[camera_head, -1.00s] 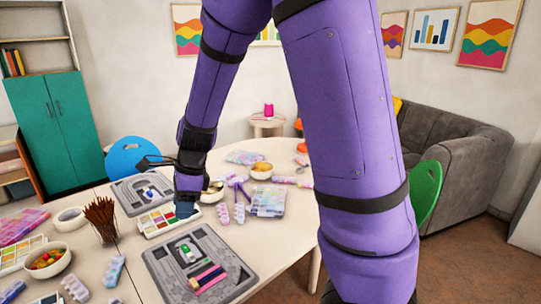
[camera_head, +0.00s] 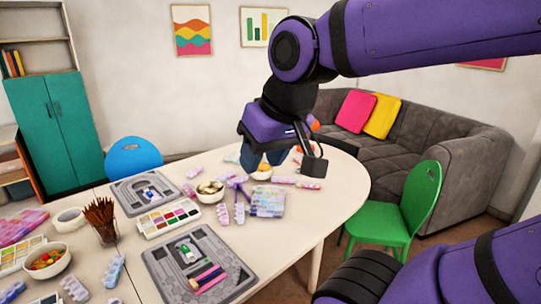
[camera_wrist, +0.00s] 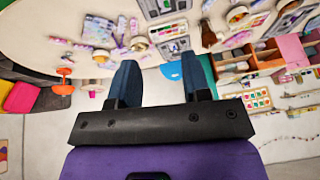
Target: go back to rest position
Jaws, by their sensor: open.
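My gripper (camera_head: 264,158) is raised above the far right part of the table (camera_head: 285,233) in the head view. In the wrist view my gripper (camera_wrist: 160,80) shows two blue fingers spread apart with nothing between them. The nearer grey bead board (camera_head: 158,268) lies on the table with a green-and-white piece and several coloured sticks on it. A second grey bead board (camera_head: 127,203) lies farther back with a small blue-and-white piece on it. My gripper is clear of both boards.
A paint tray (camera_head: 168,219), a bowl (camera_head: 210,190), a pencil cup (camera_head: 104,222) and a bead box (camera_head: 268,203) stand on the table. A green chair (camera_head: 415,205) and a grey sofa (camera_head: 455,160) are at right. A blue chair (camera_head: 135,157) is behind the table.

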